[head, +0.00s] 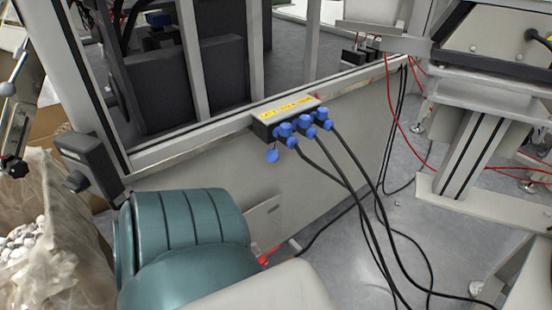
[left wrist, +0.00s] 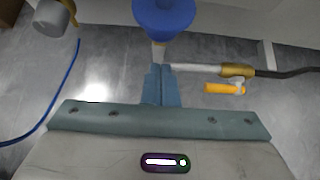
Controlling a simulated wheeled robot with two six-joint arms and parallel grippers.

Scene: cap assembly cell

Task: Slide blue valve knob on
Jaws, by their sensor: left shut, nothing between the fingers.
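A blue valve knob (left wrist: 163,17) shows at the top middle of the left wrist view, its upper part cut off by the frame edge. A short pale stem (left wrist: 159,53) shows below it, and a pale pipe (left wrist: 195,68) runs right from there. My left gripper (left wrist: 160,72) is shut and empty, its teal fingers pointing at the stem just below the knob. Whether the fingertips touch the stem, and whether the knob sits on it, I cannot tell. In the head view my teal arm hides this spot. My right gripper is in neither view.
The pipe has a brass fitting (left wrist: 237,71), with a yellow lever (left wrist: 224,88) under it. A blue hose (left wrist: 62,95) curves at left below a grey cylinder (left wrist: 52,17). In the head view, blue plugs (head: 286,130) with black cables sit on the machine frame; a bag (head: 55,255) stands left.

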